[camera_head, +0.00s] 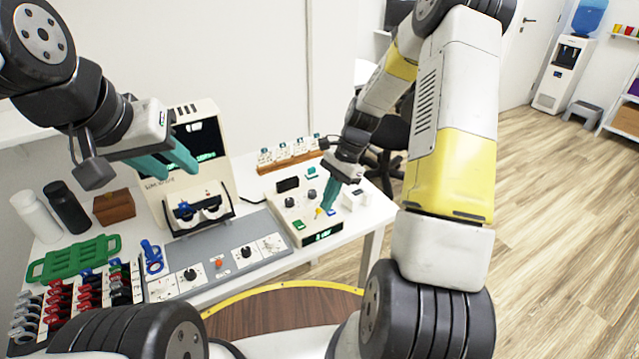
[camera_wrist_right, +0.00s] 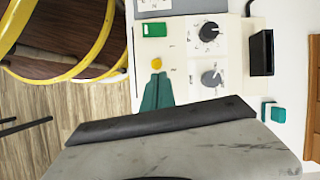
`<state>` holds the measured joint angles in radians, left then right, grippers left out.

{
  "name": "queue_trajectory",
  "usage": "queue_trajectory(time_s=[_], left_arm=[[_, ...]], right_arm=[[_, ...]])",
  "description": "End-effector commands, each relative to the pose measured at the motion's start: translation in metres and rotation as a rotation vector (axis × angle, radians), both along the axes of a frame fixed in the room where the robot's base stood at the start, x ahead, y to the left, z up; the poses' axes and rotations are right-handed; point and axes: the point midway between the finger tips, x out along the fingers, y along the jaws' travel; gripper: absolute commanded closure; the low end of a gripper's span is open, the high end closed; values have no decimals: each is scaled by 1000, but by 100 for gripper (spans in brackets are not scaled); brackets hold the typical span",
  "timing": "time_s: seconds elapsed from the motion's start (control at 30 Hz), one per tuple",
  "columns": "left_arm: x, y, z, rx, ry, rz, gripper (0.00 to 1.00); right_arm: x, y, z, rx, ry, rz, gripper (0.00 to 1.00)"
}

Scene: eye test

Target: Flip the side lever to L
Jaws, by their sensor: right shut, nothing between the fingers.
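A white control box (camera_head: 292,226) stands on the table with dials, green buttons and a small yellow-tipped lever (camera_head: 318,211). In the right wrist view the yellow tip of the lever (camera_wrist_right: 157,62) shows just beyond the teal fingertips. My right gripper (camera_head: 327,209) points down over the box, its fingers together with nothing between them. It also shows in the right wrist view (camera_wrist_right: 157,76), very close to the lever; I cannot tell whether it touches. My left gripper (camera_head: 180,168) is open and empty, in front of the white eye-test machine. The letter marks by the lever are too small to read.
The eye-test machine (camera_head: 206,129) stands behind a grey panel (camera_head: 207,257) with knobs. A rack of lenses (camera_head: 60,315), a green tray (camera_head: 72,262), two bottles (camera_head: 66,210) and a brown box (camera_head: 114,207) are at left. A wooden strip with white blocks (camera_head: 290,157) lies behind the control box.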

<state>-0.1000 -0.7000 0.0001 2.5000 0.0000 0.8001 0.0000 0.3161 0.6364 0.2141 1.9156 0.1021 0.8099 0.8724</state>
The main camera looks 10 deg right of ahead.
Motion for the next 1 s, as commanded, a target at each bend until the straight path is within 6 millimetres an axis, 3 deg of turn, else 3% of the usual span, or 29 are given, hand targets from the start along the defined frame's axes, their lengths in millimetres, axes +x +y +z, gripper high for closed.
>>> queue_trajectory(time_s=[1.0], left_arm=[[0,0,0,0,0,0,64]], right_arm=[[-5,15,10,-223,-84,8,100]])
